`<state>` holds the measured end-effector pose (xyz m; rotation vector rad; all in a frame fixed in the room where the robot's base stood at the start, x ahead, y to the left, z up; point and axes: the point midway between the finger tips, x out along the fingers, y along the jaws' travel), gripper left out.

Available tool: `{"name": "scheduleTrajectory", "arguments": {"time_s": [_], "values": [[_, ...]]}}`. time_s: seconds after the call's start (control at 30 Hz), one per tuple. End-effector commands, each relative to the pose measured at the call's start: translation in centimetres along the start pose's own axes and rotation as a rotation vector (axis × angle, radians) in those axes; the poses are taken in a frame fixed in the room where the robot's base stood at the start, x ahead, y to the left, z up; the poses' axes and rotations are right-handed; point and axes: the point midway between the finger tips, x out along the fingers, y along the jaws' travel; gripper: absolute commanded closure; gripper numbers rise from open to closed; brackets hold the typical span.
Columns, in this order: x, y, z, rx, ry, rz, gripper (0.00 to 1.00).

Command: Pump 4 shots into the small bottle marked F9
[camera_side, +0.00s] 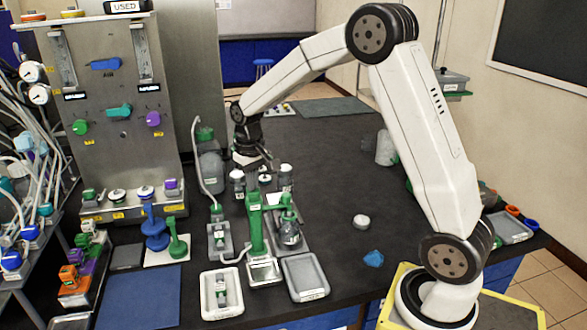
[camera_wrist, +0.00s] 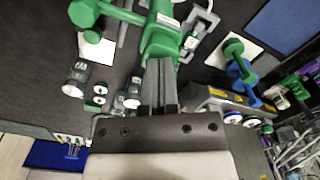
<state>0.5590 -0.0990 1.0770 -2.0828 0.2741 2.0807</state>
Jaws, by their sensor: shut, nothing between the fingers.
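A green pump stand (camera_side: 256,228) rises at the middle front of the bench. It also shows in the wrist view (camera_wrist: 160,38). My gripper (camera_side: 254,176) points down above the pump's top; in the wrist view its fingers (camera_wrist: 160,84) are shut, with nothing between them. The fingertips overlap the pump's near end there, but I cannot tell whether they touch it. A small clear bottle (camera_side: 289,235) stands under a green part right of the pump. Several other small bottles (camera_side: 286,177) stand behind the pump. I cannot read F9 on any of them.
A white tray (camera_side: 207,306) and a grey tray (camera_side: 307,290) lie in front of the pump. A grey bottle with tubing (camera_side: 211,168) stands behind left. A white lid-like piece (camera_side: 361,222) and a blue piece (camera_side: 374,259) lie right. The dark bench behind is mostly clear.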

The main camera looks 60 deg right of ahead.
Motion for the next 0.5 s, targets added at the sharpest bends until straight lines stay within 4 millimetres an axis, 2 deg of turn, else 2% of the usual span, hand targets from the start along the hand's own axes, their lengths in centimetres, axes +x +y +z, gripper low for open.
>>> {"name": "scheduleTrajectory", "arguments": {"time_s": [0.3, 0.5], "values": [[1.06, 0.0, 0.09, 0.0, -0.004, 0.0, 1.0], [1.03, 0.0, 0.08, 0.0, -0.004, 0.0, 1.0]]}}
